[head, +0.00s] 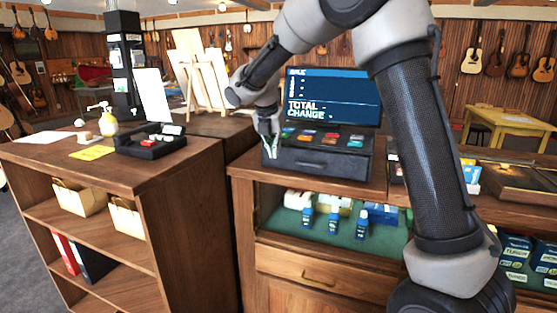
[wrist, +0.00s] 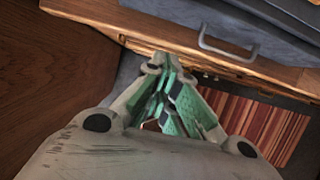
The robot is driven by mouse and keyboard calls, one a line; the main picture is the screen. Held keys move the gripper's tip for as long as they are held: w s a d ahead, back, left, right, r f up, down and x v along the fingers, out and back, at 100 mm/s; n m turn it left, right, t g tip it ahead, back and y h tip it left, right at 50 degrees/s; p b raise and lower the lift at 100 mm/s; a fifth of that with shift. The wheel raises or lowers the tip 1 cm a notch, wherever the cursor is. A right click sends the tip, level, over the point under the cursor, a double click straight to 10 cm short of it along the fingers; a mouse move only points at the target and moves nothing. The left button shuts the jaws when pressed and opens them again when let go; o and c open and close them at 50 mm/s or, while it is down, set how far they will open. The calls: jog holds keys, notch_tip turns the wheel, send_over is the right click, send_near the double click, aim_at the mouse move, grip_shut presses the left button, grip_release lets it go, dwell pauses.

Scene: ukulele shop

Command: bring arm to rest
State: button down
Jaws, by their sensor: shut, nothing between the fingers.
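My arm reaches in from the right of the head view, bent at the elbow, with its wrist over the counter. My gripper (head: 270,152) points down just in front of the left part of the black cash drawer (head: 325,160). In the wrist view my gripper (wrist: 168,92) shows its green-padded fingers closed together, with nothing held. The drawer's grey handle (wrist: 228,45) lies beyond the fingertips. I cannot tell whether the fingers touch the drawer or counter.
A register screen (head: 333,95) stands behind the drawer. A glass-fronted case (head: 330,220) sits below the drawer. A striped rug (wrist: 270,125) shows on the floor.

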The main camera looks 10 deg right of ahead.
jog(key=s+d+r+m+y, duration=0.1)
jog(key=s+d+m, duration=0.4)
jog(key=s+m, duration=0.4)
jog(key=s+d+r+m, duration=0.2)
jog(key=s+d+m, duration=0.4)
jog(key=s, duration=1.1)
jog(key=s+d+r+m+y, duration=0.1)
jog(key=s+d+m, duration=0.4)
jog(key=s+m, duration=0.8)
jog(key=shift+d+r+m+t+y, duration=0.2)
jog(key=shift+m+t+y, duration=0.1)
jog(key=shift+m+t, duration=0.15)
jog(key=shift+s, duration=0.1)
